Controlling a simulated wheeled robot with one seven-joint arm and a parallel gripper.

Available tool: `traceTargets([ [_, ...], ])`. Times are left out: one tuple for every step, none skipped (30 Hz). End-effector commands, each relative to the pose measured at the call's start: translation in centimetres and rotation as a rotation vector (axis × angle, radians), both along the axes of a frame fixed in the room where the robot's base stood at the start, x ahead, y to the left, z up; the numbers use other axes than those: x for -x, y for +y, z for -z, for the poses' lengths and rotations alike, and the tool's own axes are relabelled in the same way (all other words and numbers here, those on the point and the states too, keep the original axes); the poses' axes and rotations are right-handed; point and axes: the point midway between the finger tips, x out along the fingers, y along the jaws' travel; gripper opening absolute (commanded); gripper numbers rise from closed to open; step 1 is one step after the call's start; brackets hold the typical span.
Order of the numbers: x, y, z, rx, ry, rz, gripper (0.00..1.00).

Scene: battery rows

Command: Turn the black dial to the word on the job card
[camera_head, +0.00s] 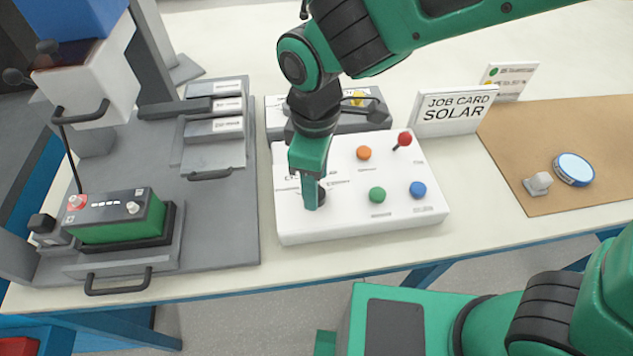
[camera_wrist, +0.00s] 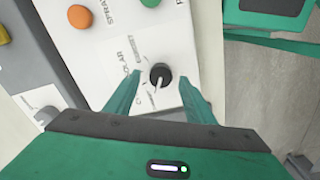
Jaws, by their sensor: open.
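The black dial (camera_wrist: 161,72) is on the white control panel (camera_head: 420,222), near its front left corner in the head view. In the wrist view a pale pointer mark shows on the dial, with printed words around it; one ends in "OLAR", the others are too small to read. The job card (camera_head: 453,112) stands behind the panel and reads "SOLAR". My gripper (camera_head: 311,196) points down at the dial and hides most of it in the head view. In the wrist view its two open fingers (camera_wrist: 160,84) lie on either side of the dial, with gaps visible; contact is not seen.
The panel also has an orange button (camera_head: 364,153), a green button (camera_head: 377,195), a blue button (camera_head: 418,189) and a red-knobbed lever (camera_head: 404,140). A green battery (camera_head: 120,222) sits in a grey fixture at left. A brown mat (camera_head: 540,130) lies at right.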

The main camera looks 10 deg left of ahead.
Motion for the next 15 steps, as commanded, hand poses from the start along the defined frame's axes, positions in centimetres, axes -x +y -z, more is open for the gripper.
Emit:
traceTargets([
  [0.1, 0.0, 0.7, 0.003, 0.002, 0.000, 0.49],
  [0.0, 0.0, 0.9, 0.002, 0.001, -0.001, 0.49],
  [0.1, 0.0, 1.2, 0.002, 0.001, -0.001, 0.49],
  [0.1, 0.0, 1.4, 0.001, 0.001, -0.001, 0.49],
  [0.1, 0.0, 1.6, 0.001, 0.000, -0.001, 0.49],
  [0.0, 0.0, 1.7, 0.000, 0.000, -0.001, 0.49],
  [0.0, 0.0, 1.8, 0.000, 0.000, -0.001, 0.49],
  [0.0, 0.0, 1.9, 0.000, 0.000, -0.001, 0.49],
  [0.0, 0.0, 2.0, 0.000, 0.000, -0.001, 0.49],
  [0.0, 0.0, 2.0, 0.000, 0.000, -0.001, 0.49],
  [0.0, 0.0, 2.0, 0.000, 0.000, -0.001, 0.49],
  [0.0, 0.0, 2.0, 0.000, 0.000, -0.001, 0.49],
  [0.0, 0.0, 2.0, 0.000, 0.000, -0.001, 0.49],
  [0.0, 0.0, 2.0, 0.000, 0.000, -0.001, 0.49],
  [0.0, 0.0, 2.0, 0.000, 0.000, -0.001, 0.49],
])
